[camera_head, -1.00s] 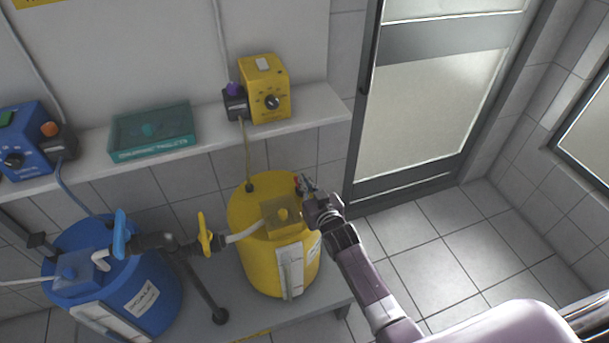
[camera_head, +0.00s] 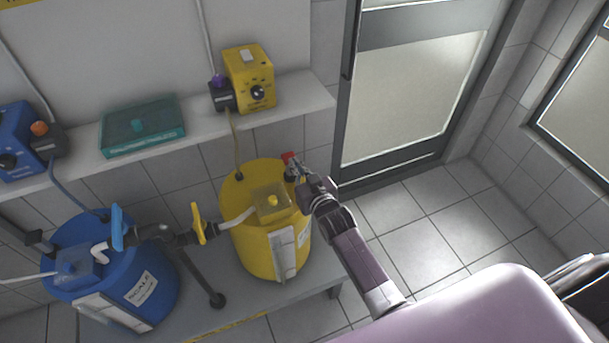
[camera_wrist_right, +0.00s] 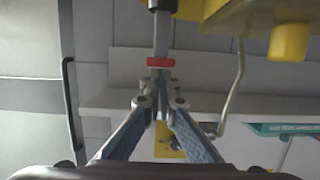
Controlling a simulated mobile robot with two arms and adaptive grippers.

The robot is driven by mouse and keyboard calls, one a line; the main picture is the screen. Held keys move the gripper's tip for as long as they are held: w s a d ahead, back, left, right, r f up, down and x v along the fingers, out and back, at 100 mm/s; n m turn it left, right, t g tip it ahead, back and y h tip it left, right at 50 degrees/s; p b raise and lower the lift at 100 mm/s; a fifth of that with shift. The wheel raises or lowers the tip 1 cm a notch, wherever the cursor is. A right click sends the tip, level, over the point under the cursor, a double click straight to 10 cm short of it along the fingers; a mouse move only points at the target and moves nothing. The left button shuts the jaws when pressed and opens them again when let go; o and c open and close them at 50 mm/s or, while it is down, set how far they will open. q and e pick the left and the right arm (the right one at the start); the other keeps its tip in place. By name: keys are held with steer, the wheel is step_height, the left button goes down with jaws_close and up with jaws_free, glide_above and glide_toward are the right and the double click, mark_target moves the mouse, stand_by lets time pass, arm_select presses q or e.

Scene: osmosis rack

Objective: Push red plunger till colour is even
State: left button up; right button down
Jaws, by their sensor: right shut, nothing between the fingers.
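The red plunger (camera_head: 289,156) stands at the back right of the yellow barrel's (camera_head: 265,240) top. In the right wrist view its red cap (camera_wrist_right: 160,62) sits on a grey shaft that runs to a dark collar at the barrel. My right gripper (camera_head: 293,172) is at the plunger, over the barrel's right rim. Its fingers are shut and empty, with the tips right by the cap in the wrist view (camera_wrist_right: 160,82). I cannot tell whether they touch it. The fingertips partly hide the plunger's lower part in the head view. My left gripper is not in view.
A blue barrel (camera_head: 135,290) stands left, joined by pipes with a blue (camera_head: 117,228) and a yellow handle (camera_head: 198,223). A shelf (camera_head: 300,95) above holds a yellow control box (camera_head: 248,78) and a teal case (camera_head: 142,125). The floor right of the bench is clear.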

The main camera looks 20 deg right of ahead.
steer(key=v, duration=0.6)
steer(key=shift+s, duration=0.35)
steer(key=shift+d+r+b, duration=0.1)
steer(key=shift+r+b, duration=0.1)
steer(key=shift+b, duration=0.1)
step_height(320, 180, up, 5)
steer(key=shift+s+f+b, duration=0.1)
steer(key=shift+s+b, duration=0.05)
steer(key=shift+b, duration=0.7)
steer(key=w+f+p, duration=0.1)
steer(key=w+f, duration=0.5)
steer(key=w, duration=0.3)
steer(key=shift+w+a+f, duration=0.2)
steer(key=shift+w, duration=0.15)
